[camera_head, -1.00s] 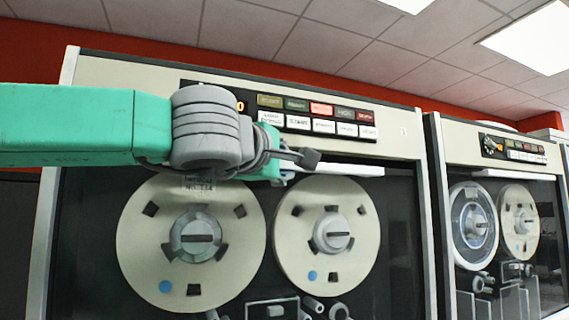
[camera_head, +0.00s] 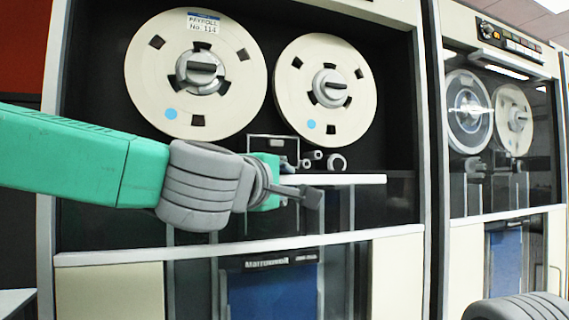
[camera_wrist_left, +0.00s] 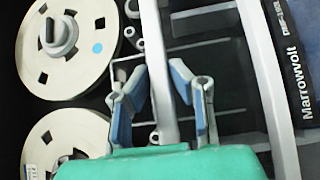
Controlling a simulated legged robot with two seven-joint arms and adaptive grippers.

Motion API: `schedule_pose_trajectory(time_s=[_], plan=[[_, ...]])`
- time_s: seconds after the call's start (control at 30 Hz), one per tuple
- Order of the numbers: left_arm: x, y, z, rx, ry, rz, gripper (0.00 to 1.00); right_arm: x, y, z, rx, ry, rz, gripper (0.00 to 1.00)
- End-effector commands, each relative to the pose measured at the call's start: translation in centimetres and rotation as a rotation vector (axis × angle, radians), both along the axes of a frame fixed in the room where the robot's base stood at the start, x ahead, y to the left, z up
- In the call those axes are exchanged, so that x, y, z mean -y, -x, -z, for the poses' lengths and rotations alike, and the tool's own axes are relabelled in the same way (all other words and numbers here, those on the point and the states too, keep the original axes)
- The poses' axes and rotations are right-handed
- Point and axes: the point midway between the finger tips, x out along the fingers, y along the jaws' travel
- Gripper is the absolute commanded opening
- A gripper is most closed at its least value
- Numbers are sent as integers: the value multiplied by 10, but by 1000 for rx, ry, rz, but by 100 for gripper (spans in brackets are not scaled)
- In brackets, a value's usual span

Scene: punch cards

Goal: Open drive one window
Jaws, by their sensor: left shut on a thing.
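The drive one window is the glass pane in the large tape drive at centre; its pale top edge bar (camera_head: 350,180) lies below the two reels. My left gripper (camera_head: 308,195) is at this bar, partly hidden by its own wrist. In the left wrist view, the fingers (camera_wrist_left: 160,95) stand on either side of the pale bar (camera_wrist_left: 158,60), shut on it. The left reel (camera_head: 197,75) carries a "PAYROLL No. 114" label and the right reel (camera_head: 325,90) is plain; both are uncovered above the bar. My right gripper is out of view.
A second tape drive (camera_head: 500,150) stands to the right with its own reels. A pale ledge (camera_head: 250,250) crosses drive one below the window, above a "Marrowvolt" panel (camera_head: 270,262). A grey ribbed part of mine is at the bottom right.

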Motion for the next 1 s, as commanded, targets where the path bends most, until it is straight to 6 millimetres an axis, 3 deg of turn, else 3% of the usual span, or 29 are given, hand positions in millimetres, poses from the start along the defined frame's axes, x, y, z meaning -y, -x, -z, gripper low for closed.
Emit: schedule_pose_trajectory(time_s=[0.03,0.1,0.33,0.53,0.93,0.97,1.0], plan=[[1,1,25,-4,-4,3,0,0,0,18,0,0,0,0],[1,0,42,-4,-3,2,0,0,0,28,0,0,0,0],[1,1,79,-2,-2,3,0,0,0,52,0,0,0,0],[1,1,90,-2,-1,2,0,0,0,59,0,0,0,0],[1,1,91,0,-1,2,0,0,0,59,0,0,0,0],[1,1,91,0,-1,2,23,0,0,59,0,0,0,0],[1,1,91,0,-1,2,36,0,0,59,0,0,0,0]])
